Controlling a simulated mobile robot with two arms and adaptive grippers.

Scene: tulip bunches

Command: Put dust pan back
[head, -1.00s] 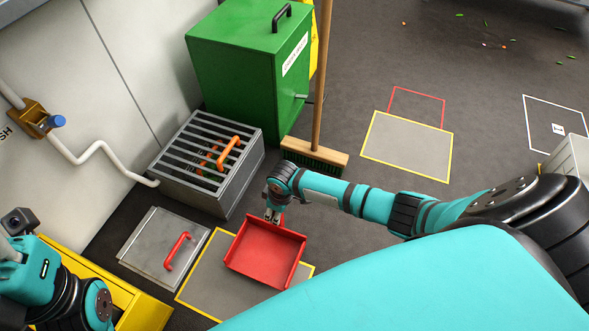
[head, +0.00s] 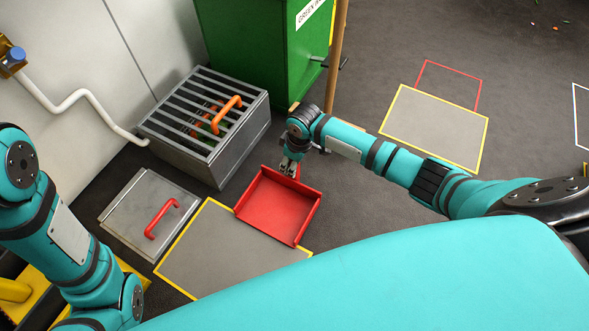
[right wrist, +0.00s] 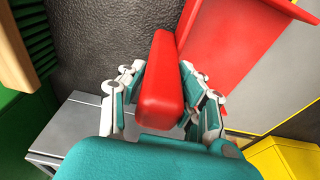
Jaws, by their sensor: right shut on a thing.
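The red dust pan (head: 279,208) is in the middle of the head view, over the upper right part of a grey floor mat with a yellow outline (head: 200,262). My right gripper (head: 289,170) is shut on its handle. In the right wrist view the red handle (right wrist: 160,85) sits between the fingers of that gripper (right wrist: 163,95), and part of the pan (right wrist: 225,45) shows beyond. I cannot tell whether the pan touches the floor. My left arm comes in at the left of the head view; its gripper is out of the picture.
A grey grated box (head: 190,150) with an orange handle stands left of the pan. A flat metal lid (head: 135,225) with a red handle lies beside the mat. A green cabinet (head: 262,60) and a broom handle (head: 336,60) stand behind. Another yellow-outlined mat (head: 435,125) lies right.

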